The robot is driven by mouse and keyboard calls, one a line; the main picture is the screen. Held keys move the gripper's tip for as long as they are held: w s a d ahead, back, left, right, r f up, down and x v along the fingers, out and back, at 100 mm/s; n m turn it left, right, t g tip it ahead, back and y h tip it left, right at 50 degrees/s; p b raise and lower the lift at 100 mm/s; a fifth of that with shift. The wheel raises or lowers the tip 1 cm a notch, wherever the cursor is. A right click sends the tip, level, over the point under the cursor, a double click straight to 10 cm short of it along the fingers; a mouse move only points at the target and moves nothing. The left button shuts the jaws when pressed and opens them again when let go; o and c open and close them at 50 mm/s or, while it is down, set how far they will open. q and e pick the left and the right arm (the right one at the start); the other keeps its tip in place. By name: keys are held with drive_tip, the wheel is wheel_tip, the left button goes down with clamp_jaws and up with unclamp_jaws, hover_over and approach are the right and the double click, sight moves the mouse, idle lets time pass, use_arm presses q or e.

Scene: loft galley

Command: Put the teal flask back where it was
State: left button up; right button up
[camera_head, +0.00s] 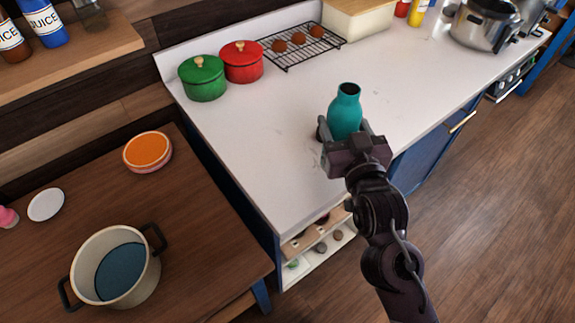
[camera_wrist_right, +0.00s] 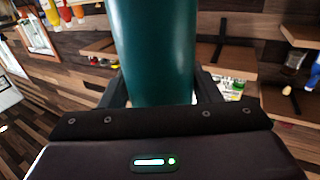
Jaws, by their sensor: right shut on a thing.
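The teal flask (camera_head: 345,111) is upright at the front part of the white counter, between the fingers of my right gripper (camera_head: 349,134). The gripper is shut on it. In the right wrist view the flask (camera_wrist_right: 155,50) fills the space between the two dark fingers (camera_wrist_right: 158,88). The gripper hides the flask's base in the head view, so I cannot tell whether it touches the counter. My left gripper is not in view.
On the white counter (camera_head: 255,130) stand a green pot (camera_head: 203,79), a red pot (camera_head: 242,62) and a wire rack (camera_head: 276,57) with brown round items. A steel cooker (camera_head: 482,25) stands far right. A cream pot (camera_head: 143,283) and orange dish (camera_head: 147,151) are on the wooden table.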

drive_tip(key=w+a+r+n+g+y+b, duration=0.1)
drive_tip(key=w+a+r+n+y+b, duration=0.25)
drive_tip(key=a+r, duration=0.95)
wheel_tip(320, 180, down, 18)
drive_tip(key=w+d+p, duration=0.1)
drive_tip(key=p, duration=0.2)
drive_tip(key=shift+d+y, duration=0.4)
drive_tip(key=shift+y, duration=0.05)
drive_tip(key=shift+w+m, duration=0.1)
drive_tip(key=shift+m, duration=0.15)
drive_tip(key=shift+f, duration=0.15)
drive_tip(key=o, duration=1.3)
